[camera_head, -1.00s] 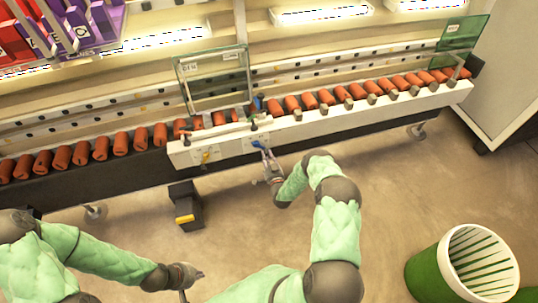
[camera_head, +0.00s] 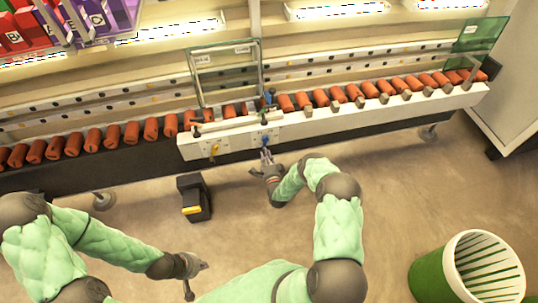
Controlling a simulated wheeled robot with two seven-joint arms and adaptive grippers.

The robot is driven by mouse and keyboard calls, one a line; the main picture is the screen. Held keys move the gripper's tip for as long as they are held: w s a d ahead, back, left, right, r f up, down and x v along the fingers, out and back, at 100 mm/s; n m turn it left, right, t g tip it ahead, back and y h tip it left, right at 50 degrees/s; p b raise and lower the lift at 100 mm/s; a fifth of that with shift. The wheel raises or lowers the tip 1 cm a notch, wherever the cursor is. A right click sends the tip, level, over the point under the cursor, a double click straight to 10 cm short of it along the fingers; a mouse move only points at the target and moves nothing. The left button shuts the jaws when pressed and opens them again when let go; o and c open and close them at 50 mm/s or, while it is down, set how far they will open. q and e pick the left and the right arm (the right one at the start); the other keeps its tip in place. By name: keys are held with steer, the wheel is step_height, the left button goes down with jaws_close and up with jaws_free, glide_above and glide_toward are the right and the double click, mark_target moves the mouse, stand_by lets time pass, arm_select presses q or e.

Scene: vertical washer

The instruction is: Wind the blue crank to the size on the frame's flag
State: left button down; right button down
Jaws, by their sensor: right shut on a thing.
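The blue crank (camera_head: 265,141) is on the front of the white machine panel. My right gripper (camera_head: 266,153) reaches up to it from below and is shut on its handle; the fingers partly hide it. A glass frame (camera_head: 192,80) stands upright over the belt above the panel. It carries small white labels (camera_head: 242,49), too small to read. A yellow crank (camera_head: 215,149) is on the panel left of the blue one. My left gripper (camera_head: 198,279) is open and empty above the floor, away from the machine.
A row of orange-red cylinders (camera_head: 93,139) lies along the conveyor. A dark pedal box with a yellow strip (camera_head: 192,210) stands on the floor left of my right gripper. A green and white bin (camera_head: 432,278) is at lower right. Floor between is clear.

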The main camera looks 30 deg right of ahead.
steer(key=shift+w+a+r+m, duration=0.15)
steer(key=shift+a+m, duration=0.3)
steer(key=shift+m, duration=0.5)
steer(key=shift+w+a+r+m, duration=0.1)
steer(key=shift+a+m, duration=0.3)
steer(key=shift+m, duration=0.55)
steer(key=c, duration=1.1)
jaws_free()
steer(key=shift+o, duration=0.2)
steer(key=shift+s, duration=0.15)
steer(key=v, duration=1.1)
steer(key=shift+s+a, duration=0.2)
steer(key=shift+s, duration=0.2)
steer(key=shift+w+a, duration=0.1)
